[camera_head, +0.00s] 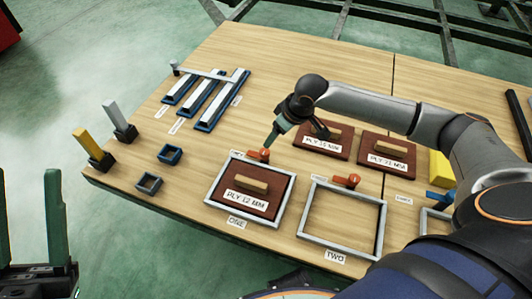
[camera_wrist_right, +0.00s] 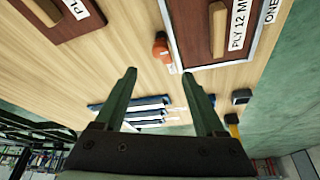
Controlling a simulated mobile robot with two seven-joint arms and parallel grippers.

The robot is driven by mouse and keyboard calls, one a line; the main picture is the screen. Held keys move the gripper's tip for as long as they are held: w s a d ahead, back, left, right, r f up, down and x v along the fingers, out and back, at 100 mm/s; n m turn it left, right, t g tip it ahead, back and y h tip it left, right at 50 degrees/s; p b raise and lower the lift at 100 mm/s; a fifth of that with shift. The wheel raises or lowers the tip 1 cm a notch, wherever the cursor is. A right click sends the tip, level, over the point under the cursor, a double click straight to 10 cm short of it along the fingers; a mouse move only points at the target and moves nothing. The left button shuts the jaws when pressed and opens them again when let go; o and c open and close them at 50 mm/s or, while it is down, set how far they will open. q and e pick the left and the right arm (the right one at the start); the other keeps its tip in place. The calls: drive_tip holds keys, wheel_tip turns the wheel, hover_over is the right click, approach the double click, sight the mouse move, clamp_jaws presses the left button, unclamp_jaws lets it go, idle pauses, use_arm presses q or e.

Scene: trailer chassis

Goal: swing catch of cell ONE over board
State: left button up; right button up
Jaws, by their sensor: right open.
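Cell ONE is a grey frame (camera_head: 212,189) at the front middle of the table, with the dark red PLY 12 MM board (camera_head: 230,183) lying inside it. Its orange-red catch (camera_head: 258,155) sits at the frame's far edge and does not reach over the board. The catch also shows in the right wrist view (camera_wrist_right: 161,48), beside the frame and beyond my fingertips. My right gripper (camera_head: 270,143) points down just above the catch; its fingers are apart and empty, also in the wrist view (camera_wrist_right: 158,76). My left gripper (camera_head: 28,175) is open and empty, left of the table.
Cell TWO (camera_head: 308,212), right of cell ONE, is an empty frame with its own orange-red catch (camera_head: 347,181). Two more labelled boards (camera_head: 327,149) (camera_head: 372,158) lie behind. Blue-and-white strips (camera_head: 222,100) lie at the back left.

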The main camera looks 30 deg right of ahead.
sight(265, 151)
drive_tip(key=b+x, duration=0.5)
drive_tip(key=x, duration=0.6)
drive_tip(key=shift+a+r, duration=0.1)
use_arm(q)
drive_tip(key=f, duration=0.6)
drive_tip(key=shift+w+d, duration=0.15)
drive_tip(key=shift+d, duration=0.15)
use_arm(e)
drive_tip(key=shift+c, duration=0.4)
use_arm(q)
drive_tip(key=shift+n, duration=0.3)
use_arm(e)
clamp_jaws()
